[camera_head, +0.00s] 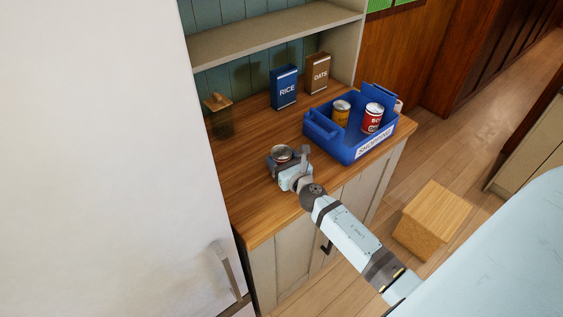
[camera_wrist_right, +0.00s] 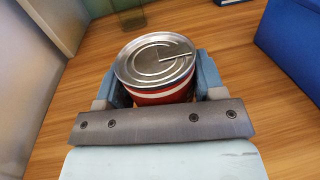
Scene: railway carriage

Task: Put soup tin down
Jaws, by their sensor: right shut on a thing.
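The soup tin (camera_wrist_right: 155,62) is red with a silver ring-pull lid, upright between the fingers of my right gripper (camera_wrist_right: 160,88) in the right wrist view. In the head view the tin (camera_head: 281,153) is at the wooden counter (camera_head: 240,180), with my right gripper (camera_head: 287,162) shut around it. Its base is hidden, so I cannot tell whether it touches the counter. My left gripper is not in view.
A blue shopping crate (camera_head: 345,150) holding a yellow tin (camera_head: 340,114) and a red tin (camera_head: 373,118) stands to the right. A blue rice box (camera_head: 284,87), a brown oats box (camera_head: 318,73) and a lidded jar (camera_head: 219,118) stand behind. The counter's left middle is clear.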

